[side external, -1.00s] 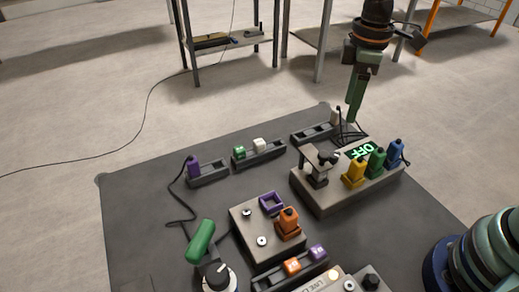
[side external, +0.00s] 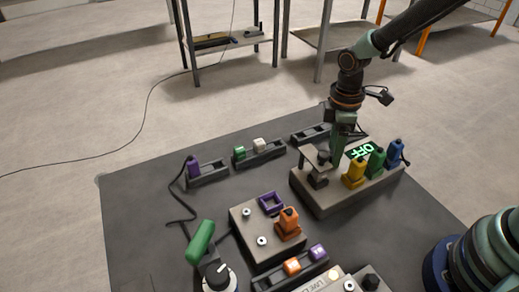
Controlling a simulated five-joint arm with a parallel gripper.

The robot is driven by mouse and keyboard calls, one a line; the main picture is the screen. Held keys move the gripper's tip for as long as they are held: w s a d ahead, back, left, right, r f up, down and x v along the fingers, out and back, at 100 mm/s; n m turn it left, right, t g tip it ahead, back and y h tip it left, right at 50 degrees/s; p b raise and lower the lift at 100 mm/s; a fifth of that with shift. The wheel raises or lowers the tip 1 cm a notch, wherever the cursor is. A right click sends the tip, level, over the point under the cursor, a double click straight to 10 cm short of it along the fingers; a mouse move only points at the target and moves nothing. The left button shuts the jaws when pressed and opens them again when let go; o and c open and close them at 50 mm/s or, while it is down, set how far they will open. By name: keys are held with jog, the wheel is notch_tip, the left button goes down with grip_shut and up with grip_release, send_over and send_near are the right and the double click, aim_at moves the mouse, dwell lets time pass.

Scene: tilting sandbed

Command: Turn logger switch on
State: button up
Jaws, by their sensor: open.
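The grey logger box (side external: 325,202) stands at the right of the dark mat. Its green display (side external: 360,149) reads OFF. A dark switch-like part (side external: 318,180) with a flat grey top stands at the box's left end; I take it for the logger switch. My gripper (side external: 337,158) points down just right of this part, in front of the display's left edge. It is open and I see nothing held in it. I cannot tell whether its tips touch the switch or the box.
Yellow (side external: 353,173), green (side external: 376,162) and blue (side external: 395,152) plugs stand upright on the box, right of my gripper. A second grey box (side external: 262,252) with an orange plug (side external: 289,222) is nearer. A green handle (side external: 201,241) rises at the front. Open mat lies left.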

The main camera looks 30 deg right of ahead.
jog(key=shift+f, duration=0.45)
jog(key=shift+c, duration=0.2)
grip_shut()
jog(key=shift+m, duration=0.3)
jog(key=m, duration=0.5)
jog(key=shift+w+d+m, duration=0.1)
jog(key=shift+m, duration=0.2)
jog(key=m, duration=0.5)
jog(key=shift+m+t, duration=0.3)
